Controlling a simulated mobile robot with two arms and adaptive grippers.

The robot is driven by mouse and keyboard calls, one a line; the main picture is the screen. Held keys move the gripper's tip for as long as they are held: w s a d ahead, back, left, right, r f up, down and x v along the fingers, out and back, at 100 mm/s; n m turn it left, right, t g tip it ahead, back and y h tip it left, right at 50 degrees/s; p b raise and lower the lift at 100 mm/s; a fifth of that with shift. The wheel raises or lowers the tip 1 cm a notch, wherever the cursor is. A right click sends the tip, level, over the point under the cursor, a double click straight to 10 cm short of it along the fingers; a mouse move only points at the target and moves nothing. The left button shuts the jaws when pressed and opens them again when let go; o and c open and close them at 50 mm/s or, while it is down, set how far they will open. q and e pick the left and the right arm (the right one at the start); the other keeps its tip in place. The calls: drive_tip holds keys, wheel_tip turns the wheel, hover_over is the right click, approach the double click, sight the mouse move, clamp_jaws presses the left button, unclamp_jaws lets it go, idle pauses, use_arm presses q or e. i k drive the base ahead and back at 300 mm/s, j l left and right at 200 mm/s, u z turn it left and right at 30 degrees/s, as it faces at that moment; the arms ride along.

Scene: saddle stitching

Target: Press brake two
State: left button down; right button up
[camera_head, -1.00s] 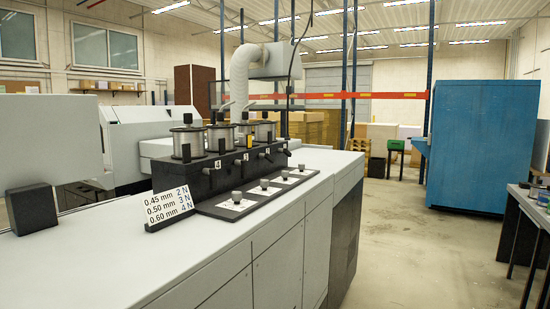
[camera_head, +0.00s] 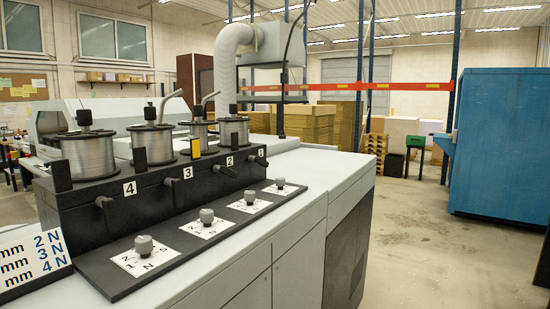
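A black rail (camera_head: 85,215) on the grey machine top carries several spools of silver wire. The rail's front face has plates numbered 4, 3, 2 and 1 from left to right. Plate two (camera_head: 229,161) has a black lever (camera_head: 225,171) just below and left of it. A grey knob on a white dial (camera_head: 250,199) stands in the front strip, third from the left and apparently in line with plate two. A white sign (camera_head: 32,260) at the lower left is cut off; its rows end in 2 N, 3 N and 4 N. Neither of my grippers is in view.
The grey machine cabinet (camera_head: 325,200) fills the foreground, its edge running back to the right. Open concrete floor (camera_head: 420,250) lies to its right. A blue cabinet (camera_head: 505,140) stands at the far right. A ribbed white duct (camera_head: 225,70) rises behind the spools.

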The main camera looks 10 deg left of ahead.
sight(225, 170)
drive_tip(key=i+l, duration=0.25)
drive_tip(key=i, duration=0.25)
drive_tip(key=i+l+z, duration=0.1)
drive_tip(key=i+l, duration=0.15)
drive_tip(key=i, duration=0.25)
